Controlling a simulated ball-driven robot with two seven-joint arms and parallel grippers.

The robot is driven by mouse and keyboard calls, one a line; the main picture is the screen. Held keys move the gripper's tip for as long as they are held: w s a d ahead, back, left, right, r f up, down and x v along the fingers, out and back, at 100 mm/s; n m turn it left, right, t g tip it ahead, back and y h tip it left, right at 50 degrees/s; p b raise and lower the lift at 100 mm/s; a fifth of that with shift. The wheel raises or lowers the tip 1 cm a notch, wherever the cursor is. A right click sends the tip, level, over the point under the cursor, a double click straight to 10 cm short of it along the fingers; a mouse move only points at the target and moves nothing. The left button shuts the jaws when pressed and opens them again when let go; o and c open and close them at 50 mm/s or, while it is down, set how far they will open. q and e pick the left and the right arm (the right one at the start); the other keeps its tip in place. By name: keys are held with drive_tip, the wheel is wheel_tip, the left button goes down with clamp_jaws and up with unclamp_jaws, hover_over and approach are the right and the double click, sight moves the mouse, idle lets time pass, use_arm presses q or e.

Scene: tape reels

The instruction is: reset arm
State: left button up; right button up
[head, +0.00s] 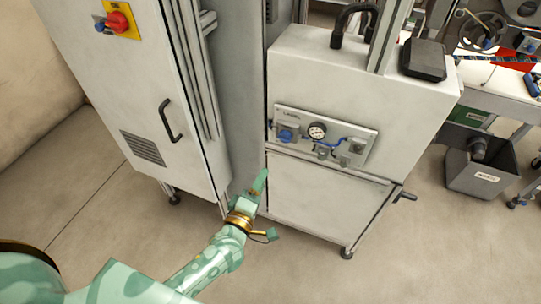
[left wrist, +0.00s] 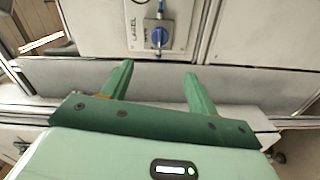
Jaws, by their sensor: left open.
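My left gripper (head: 260,184) reaches up from the bottom of the head view, in front of the gap between the grey cabinet (head: 150,60) and the label machine (head: 330,195). In the left wrist view its two green fingers (left wrist: 158,82) stand apart with nothing between them. Beyond the fingertips is the machine's front, with a blue knob (left wrist: 158,37) on its label panel (head: 322,135). I cannot tell whether the fingertips touch the machine. My right gripper is not in view.
The cabinet has a black handle (head: 170,120) and a red switch (head: 118,21). A crank handle (head: 404,194) sticks out at the machine's lower right. A grey bin (head: 482,172) stands on the floor at right, by a table with reels (head: 484,32). The floor in front is clear.

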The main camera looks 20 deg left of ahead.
use_arm(q)
drive_tip(key=s+a+f+m+g+h, duration=0.1)
drive_tip(key=s+f+m+g, duration=0.4)
drive_tip(key=s+f+m, duration=0.6)
drive_tip(key=s+a+f+m+g+h, duration=0.1)
drive_tip(key=s+f+m+g, duration=0.4)
drive_tip(key=f, duration=1)
drive_tip(key=s+a+f+m+g+y, duration=0.1)
drive_tip(key=s+f+g, duration=0.1)
drive_tip(key=s, duration=0.7)
drive_tip(key=s+a+f+m+g, duration=0.1)
drive_tip(key=s+a+f+g, duration=0.1)
drive_tip(key=s, duration=0.8)
drive_tip(key=s+a+f+m+g+y, duration=0.1)
drive_tip(key=s+a+f+g, duration=0.1)
drive_tip(key=s+f, duration=0.3)
drive_tip(key=s+g, duration=0.1)
drive_tip(key=s, duration=0.3)
drive_tip(key=shift+s+f+g+y, duration=0.3)
drive_tip(key=shift+s+f, duration=0.05)
drive_tip(key=shift+s, duration=0.05)
drive_tip(key=shift+w, duration=0.1)
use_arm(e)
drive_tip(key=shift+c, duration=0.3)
